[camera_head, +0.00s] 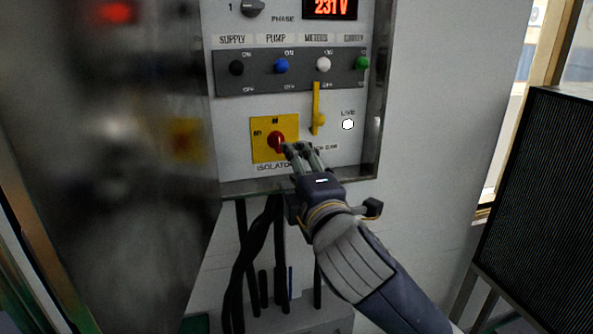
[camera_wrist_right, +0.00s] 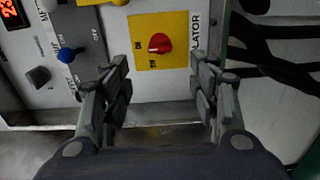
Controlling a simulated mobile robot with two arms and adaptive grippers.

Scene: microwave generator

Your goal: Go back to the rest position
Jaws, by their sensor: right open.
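My right gripper (camera_head: 298,152) reaches up from the lower right to the control panel (camera_head: 230,105). Its fingers are apart and empty, as the right wrist view (camera_wrist_right: 162,88) shows. The red isolator knob (camera_head: 275,140) sits on a yellow plate (camera_head: 261,124), just left of the fingertips in the head view. In the right wrist view the knob (camera_wrist_right: 160,43) lies ahead, between the line of the two fingers but beyond their tips. The fingers hide part of the plate's lower right in the head view. My left gripper is not in view.
A yellow lever (camera_head: 317,108) hangs above the gripper, beside a white lamp (camera_head: 348,124). A row of coloured switches (camera_head: 281,66) runs above. A blurred metallic cabinet door (camera_head: 110,170) stands left. Black cables (camera_head: 255,250) hang below. A dark mesh panel (camera_head: 540,200) stands right.

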